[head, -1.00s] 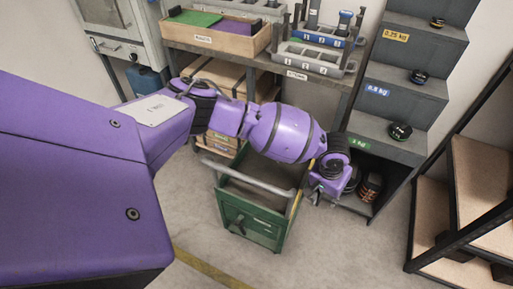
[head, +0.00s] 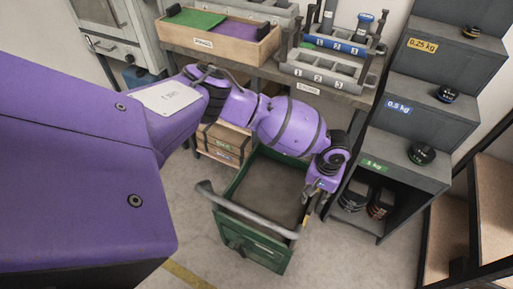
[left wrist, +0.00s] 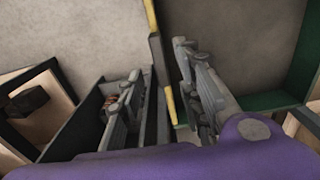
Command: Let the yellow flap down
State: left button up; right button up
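A narrow yellow strip, seen nearly edge-on, runs between my fingers in the left wrist view; I take it to be the yellow flap (left wrist: 153,22). In the head view only a thin, pale yellow edge shows at the right side of the green cart (head: 262,245), partly behind my gripper. My left gripper (head: 316,196) hangs at that right side, pointing down. In the left wrist view its two fingers (left wrist: 160,62) are apart, one on each side of the strip. I cannot tell whether either finger touches it. My right gripper is not in view.
The cart has a grey push handle (head: 240,213) at its near end and an open top. A stepped weight shelf (head: 405,150) stands close on the right, and a bench (head: 260,62) with trays is behind. Floor is clear in front of the shelf.

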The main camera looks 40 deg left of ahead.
aim_at(314, 201)
pick_arm(q)
jog(key=shift+w+f+b, duration=0.1)
jog(key=shift+f+b, duration=0.35)
jog(key=shift+f, duration=1.7)
grip_shut()
